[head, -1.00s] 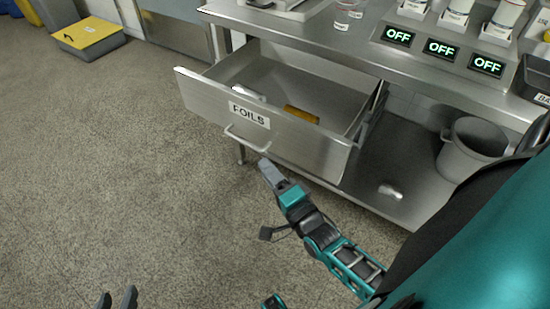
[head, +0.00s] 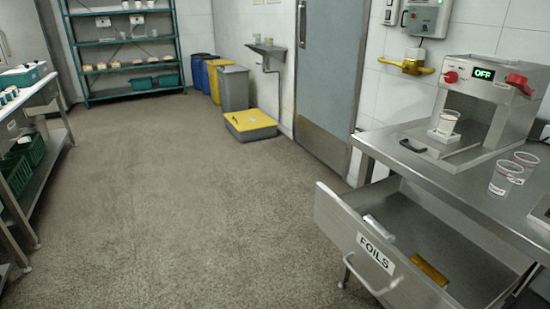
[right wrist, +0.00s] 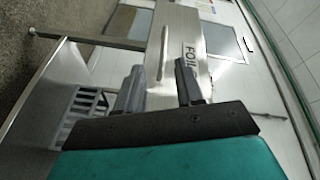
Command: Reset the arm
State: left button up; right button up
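The steel drawer labelled FOILS (head: 345,232) stands pulled open under the worktop at the lower right of the head view. A yellow item (head: 428,271) and a pale item (head: 379,228) lie inside it. In the right wrist view, my right gripper (right wrist: 158,90) has its two dark fingers apart with nothing held between them. The drawer front (right wrist: 187,30) and its bar handle show beyond the fingertips, apart from them as far as I can tell. Neither gripper shows in the head view. My left gripper is out of view.
The worktop (head: 400,160) carries a machine (head: 490,95) reading OFF and clear cups (head: 505,178). A yellow-lidded grey box (head: 250,124) sits by the wall. A rack with green baskets (head: 30,148) stands at left. The middle floor is clear.

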pick_arm(q)
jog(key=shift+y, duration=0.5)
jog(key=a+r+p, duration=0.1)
jog(key=p, duration=0.1)
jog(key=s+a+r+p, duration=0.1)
jog(key=p, duration=0.1)
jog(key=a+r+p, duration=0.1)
jog(key=p, duration=0.2)
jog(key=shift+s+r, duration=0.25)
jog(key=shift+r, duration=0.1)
pick_arm(e)
jog(key=s+a+r+n+g, duration=0.2)
jog(key=s+n+g, duration=0.1)
jog(key=n, duration=0.5)
jog(key=s+a+r+n+g+y, duration=0.1)
jog(key=s+a+r+n+g, duration=0.1)
jog(key=n, duration=0.6)
jog(key=shift+s+a+g, duration=0.45)
jog(key=shift+s+g, duration=0.45)
jog(key=shift+g, duration=0.1)
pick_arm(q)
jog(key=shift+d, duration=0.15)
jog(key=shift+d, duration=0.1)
pick_arm(e)
jog(key=shift+d, duration=0.15)
